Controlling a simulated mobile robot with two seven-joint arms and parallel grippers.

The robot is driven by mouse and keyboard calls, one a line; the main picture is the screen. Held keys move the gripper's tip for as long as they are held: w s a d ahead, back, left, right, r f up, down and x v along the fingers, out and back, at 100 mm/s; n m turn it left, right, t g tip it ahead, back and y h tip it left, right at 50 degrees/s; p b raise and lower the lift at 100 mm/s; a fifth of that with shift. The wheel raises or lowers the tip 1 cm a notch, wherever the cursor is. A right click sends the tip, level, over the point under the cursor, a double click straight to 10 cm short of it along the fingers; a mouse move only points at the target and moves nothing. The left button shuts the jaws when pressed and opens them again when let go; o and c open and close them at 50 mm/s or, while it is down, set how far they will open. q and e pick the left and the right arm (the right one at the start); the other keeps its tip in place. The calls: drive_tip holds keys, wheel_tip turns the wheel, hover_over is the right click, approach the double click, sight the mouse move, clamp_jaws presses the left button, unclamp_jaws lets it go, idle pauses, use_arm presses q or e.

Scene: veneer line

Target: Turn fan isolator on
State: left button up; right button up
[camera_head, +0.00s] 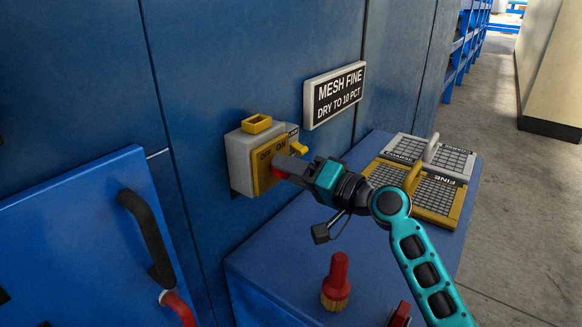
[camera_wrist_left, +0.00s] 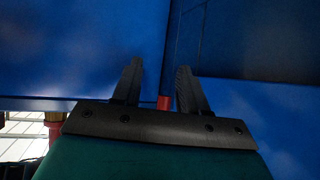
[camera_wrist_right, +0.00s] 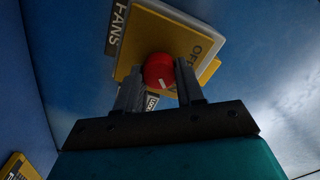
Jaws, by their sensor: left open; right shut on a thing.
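The fan isolator is a grey box (camera_head: 240,160) on the blue wall, with a yellow faceplate (camera_head: 262,175) marked OFF and ON. Its red knob (camera_head: 279,173) also shows in the right wrist view (camera_wrist_right: 159,71), with a white mark on its face. I cannot tell which word the mark points to. A plate reading FANS (camera_wrist_right: 117,25) sits beside the faceplate in that view. My right gripper (camera_head: 289,168) is shut on the knob, one finger on each side. My left gripper (camera_wrist_left: 162,78) is open and empty, facing blue panels; it is outside the head view.
A MESH FINE sign (camera_head: 335,95) hangs right of the box. Below, a blue bench (camera_head: 290,262) bears a yellow mesh screen (camera_head: 432,197), a grey one (camera_head: 452,160) and a red-handled brush (camera_head: 336,282). A blue panel with a black handle (camera_head: 147,232) stands at left. Floor is clear at right.

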idle(0.3)
drive_tip(key=o, duration=1)
drive_tip(key=shift+o, duration=0.2)
drive_tip(key=shift+d, duration=0.1)
drive_tip(key=b+v, duration=0.1)
drive_tip(key=v, duration=1.1)
drive_tip(key=shift+s+d, duration=0.25)
drive_tip(key=shift+d, duration=0.05)
